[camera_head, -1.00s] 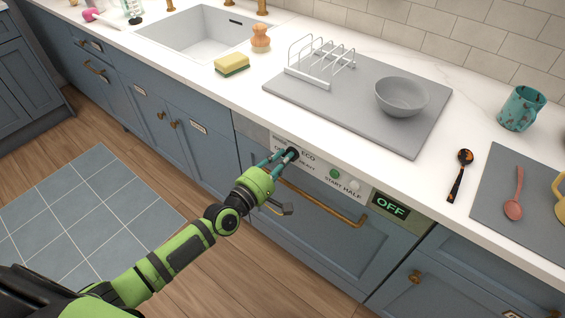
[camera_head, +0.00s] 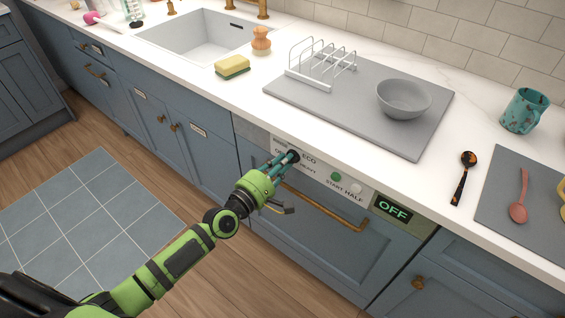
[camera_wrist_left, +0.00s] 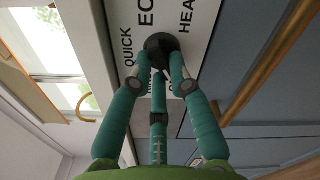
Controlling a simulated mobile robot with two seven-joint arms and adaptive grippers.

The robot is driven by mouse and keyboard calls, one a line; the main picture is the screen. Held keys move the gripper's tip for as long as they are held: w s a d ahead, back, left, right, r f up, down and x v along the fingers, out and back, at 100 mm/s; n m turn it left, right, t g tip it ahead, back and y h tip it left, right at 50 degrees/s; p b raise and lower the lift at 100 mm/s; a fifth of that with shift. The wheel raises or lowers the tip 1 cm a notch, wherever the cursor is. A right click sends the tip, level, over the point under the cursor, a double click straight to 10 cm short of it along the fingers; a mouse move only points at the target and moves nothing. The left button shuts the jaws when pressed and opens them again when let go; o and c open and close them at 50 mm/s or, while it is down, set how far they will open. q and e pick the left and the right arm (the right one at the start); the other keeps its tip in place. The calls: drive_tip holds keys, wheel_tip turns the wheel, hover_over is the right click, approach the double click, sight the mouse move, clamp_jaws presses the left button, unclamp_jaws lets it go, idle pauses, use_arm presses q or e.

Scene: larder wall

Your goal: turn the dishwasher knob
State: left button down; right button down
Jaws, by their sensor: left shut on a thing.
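The dishwasher knob (camera_wrist_left: 161,43) is dark and round, on the pale control panel (camera_head: 318,172) of the dishwasher. In the left wrist view, the words QUICK, ECO and HEAVY show around it. My left gripper (camera_head: 290,157) is shut on the knob, and its fingers (camera_wrist_left: 165,60) close around it in the left wrist view. The fingers hide most of the knob in the head view. A display (camera_head: 392,207) at the panel's right end reads OFF. A green button (camera_head: 336,176) marked START and a pale button (camera_head: 356,188) marked HALF sit between them. My right gripper is not in view.
A brass handle bar (camera_head: 325,208) runs across the dishwasher door just below the panel. The white counter edge overhangs above. On the counter are a grey mat (camera_head: 330,105) with a rack and bowl, and a sponge (camera_head: 232,66). The floor in front is clear.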

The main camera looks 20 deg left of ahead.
use_arm(q)
drive_tip(key=c, duration=1.1)
unclamp_jaws()
drive_tip(key=shift+c, duration=0.2)
drive_tip(key=shift+s, duration=0.1)
drive_tip(key=v, duration=1.2)
drive_tip(key=s+a+f+m+g+y+p, duration=0.1)
drive_tip(key=s+a+f+m+g+y, duration=0.2)
drive_tip(key=f, duration=0.7)
drive_tip(key=s+a+f+m+g, duration=0.15)
drive_tip(key=s+f+m, duration=0.35)
drive_tip(key=f, duration=0.6)
drive_tip(key=s+a+f+m+g+y+p, duration=0.1)
drive_tip(key=s+a+f+m+g+y, duration=0.25)
drive_tip(key=f, duration=0.65)
drive_tip(key=s+d+f+m+g, duration=0.2)
drive_tip(key=s+f+m, duration=0.1)
drive_tip(key=s, duration=0.5)
drive_tip(key=s+d+f+m+g+p, duration=0.1)
drive_tip(key=s+d+f+m+g, duration=0.1)
drive_tip(key=s, duration=0.6)
drive_tip(key=s+d+f+m+g, duration=0.2)
drive_tip(key=s+f+m+g, duration=0.2)
drive_tip(key=s, duration=0.5)
wheel_tip(320, 180, down, 4)
drive_tip(key=shift+d+r+m, duration=0.25)
drive_tip(key=shift+d+m, duration=0.05)
drive_tip(key=shift+m, duration=0.75)
